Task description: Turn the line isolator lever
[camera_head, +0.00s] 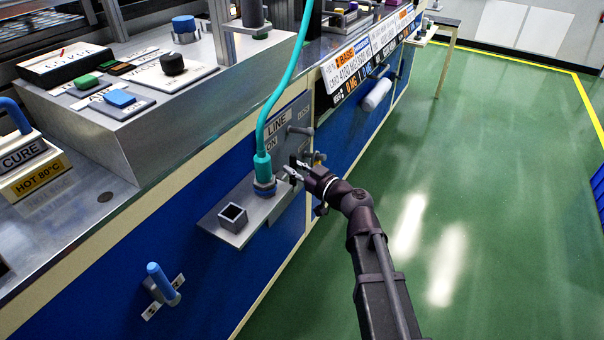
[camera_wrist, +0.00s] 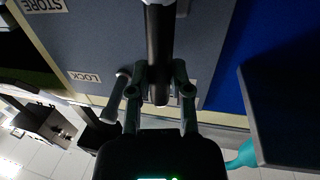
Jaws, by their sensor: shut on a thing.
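The line isolator panel (camera_head: 289,118) is a grey plate on the blue cabinet front, with a label reading LINE and ON in the head view. My gripper (camera_head: 295,171) is at the panel's lower part, and the lever is largely hidden there. In the wrist view, the lever (camera_wrist: 160,45) is a dark round bar with a lighter grey end at the top edge. My gripper (camera_wrist: 161,88) has one finger on each side of this bar and is shut on it. A LOCK label (camera_wrist: 85,76) is on the panel beside the left finger.
A teal plug with its cable (camera_head: 263,168) stands on a metal shelf (camera_head: 220,226) just left of my gripper, beside a square socket (camera_head: 233,216). A blue-handled lever (camera_head: 161,282) sticks out lower left. Green floor (camera_head: 470,190) is open to the right.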

